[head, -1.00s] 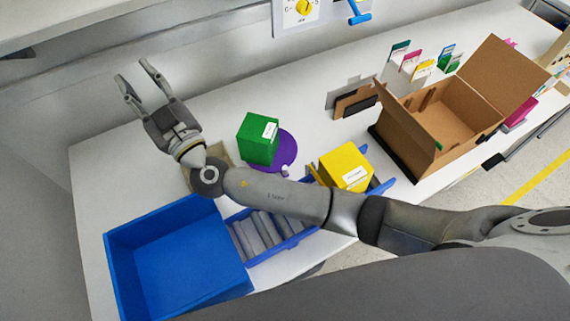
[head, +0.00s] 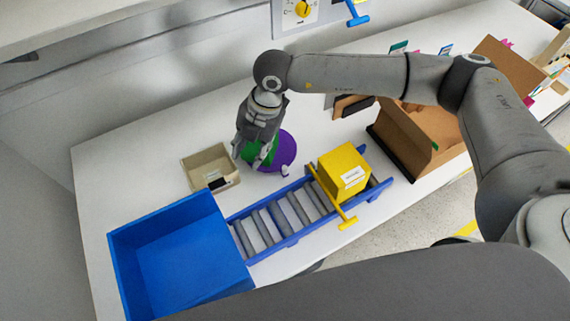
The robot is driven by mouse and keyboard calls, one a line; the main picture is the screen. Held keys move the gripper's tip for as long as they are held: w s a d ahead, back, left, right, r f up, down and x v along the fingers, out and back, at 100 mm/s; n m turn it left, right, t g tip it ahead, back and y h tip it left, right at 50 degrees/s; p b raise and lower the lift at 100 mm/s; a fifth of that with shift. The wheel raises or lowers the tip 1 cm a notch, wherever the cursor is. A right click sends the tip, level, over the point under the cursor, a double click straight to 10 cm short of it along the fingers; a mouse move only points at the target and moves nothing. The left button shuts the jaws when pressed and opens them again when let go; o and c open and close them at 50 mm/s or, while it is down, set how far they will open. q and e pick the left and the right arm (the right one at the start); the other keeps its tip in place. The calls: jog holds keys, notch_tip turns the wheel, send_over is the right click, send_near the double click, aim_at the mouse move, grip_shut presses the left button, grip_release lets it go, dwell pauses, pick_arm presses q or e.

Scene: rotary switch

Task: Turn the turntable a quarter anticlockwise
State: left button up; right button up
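The purple round turntable (head: 287,150) lies flat on the white table. A green box (head: 250,152) stands on it, mostly hidden by my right gripper. My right gripper (head: 254,156) points down over the turntable with its fingers at the green box; green shows between and beside the fingers. Whether the fingers press on the box or only stand around it cannot be made out. A small pale peg (head: 285,171) sits at the turntable's near edge. My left gripper is out of view.
A beige tray (head: 197,164) stands left of the turntable. In front is a blue roller conveyor (head: 287,241) with a yellow box (head: 343,171) and a yellow bar across it. A blue bin (head: 120,262) stands front left. An open cardboard box (head: 405,140) stands to the right.

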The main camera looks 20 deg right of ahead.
aim_at(285, 166)
jog(key=d+h, duration=0.1)
jog(key=d, duration=0.2)
jog(key=d+f+h, duration=0.1)
jog(key=d, duration=0.1)
jog(key=d+h, duration=0.1)
jog(key=d, duration=0.2)
jog(key=shift+w+d+f+m, duration=0.15)
jog(key=shift+d+m, duration=0.15)
jog(key=shift+m, duration=0.1)
notch_tip(285, 166, down, 10)
jog(key=shift+a+f+p, duration=0.15)
jog(key=shift+f+p, duration=0.05)
jog(key=shift+p, duration=1)
grip_shut()
